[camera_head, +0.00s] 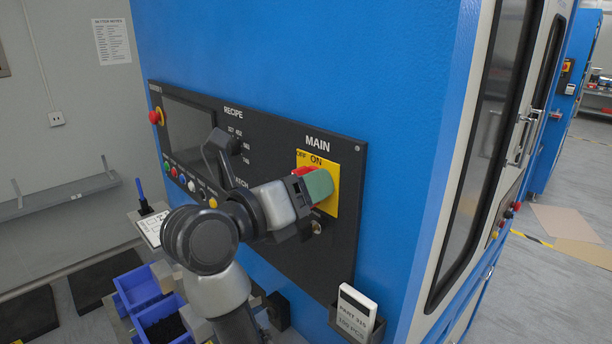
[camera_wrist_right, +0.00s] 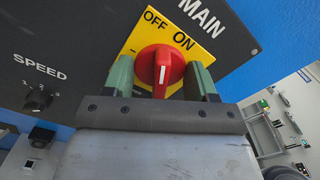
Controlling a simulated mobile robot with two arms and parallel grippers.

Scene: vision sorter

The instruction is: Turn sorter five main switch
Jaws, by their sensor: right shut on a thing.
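The main switch is a red rotary knob (camera_wrist_right: 161,67) with a white line on it, set on a yellow plate (camera_head: 330,177) marked OFF and ON under the word MAIN. In the head view a strip of the red knob (camera_head: 304,170) shows beside the green finger pad. My right gripper (camera_wrist_right: 161,78) is shut on the knob, with one green pad on each side of it. In the right wrist view the white line stands nearly upright in the picture; which label it points to is hard to tell. My left gripper is not in view.
The black control panel (camera_head: 275,140) has a screen (camera_head: 187,130), coloured buttons and a SPEED knob (camera_wrist_right: 38,99) near the plate. A holder with a white card (camera_head: 355,312) is below right. Blue bins (camera_head: 139,287) stand at lower left. Floor at right is mostly open.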

